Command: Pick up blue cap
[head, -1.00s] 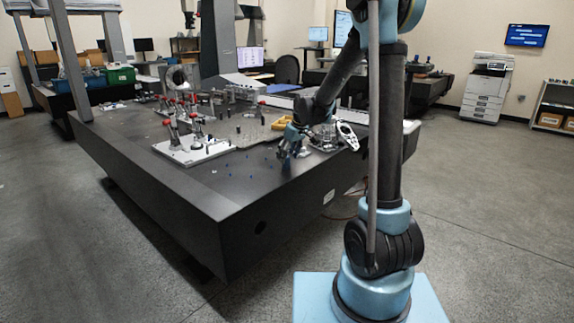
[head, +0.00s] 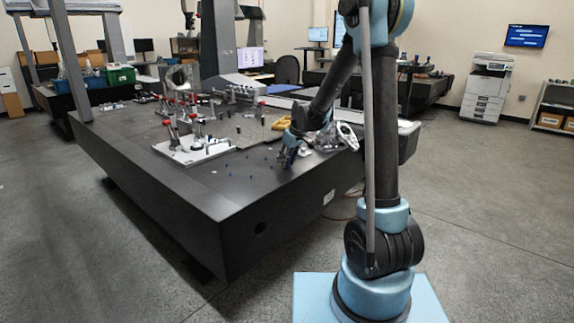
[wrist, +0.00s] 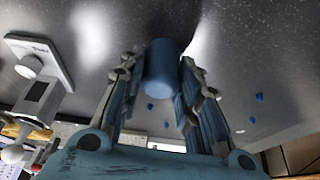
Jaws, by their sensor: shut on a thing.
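The blue cap (wrist: 161,68) is a plain blue cylinder between the two fingers in the wrist view. My gripper (wrist: 158,75) is shut on it, with finger pads at its left and right sides. In the head view my gripper (head: 289,158) is low over the near right part of the dark granite table (head: 225,192). The cap cannot be made out there. Whether the cap still touches the table is hard to tell.
Several small blue pieces (wrist: 259,97) lie scattered on the granite around the gripper. A white fixture plate (head: 190,152) with red-topped clamps stands to the left. A shiny metal part (head: 328,140) sits close behind my gripper at the right.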

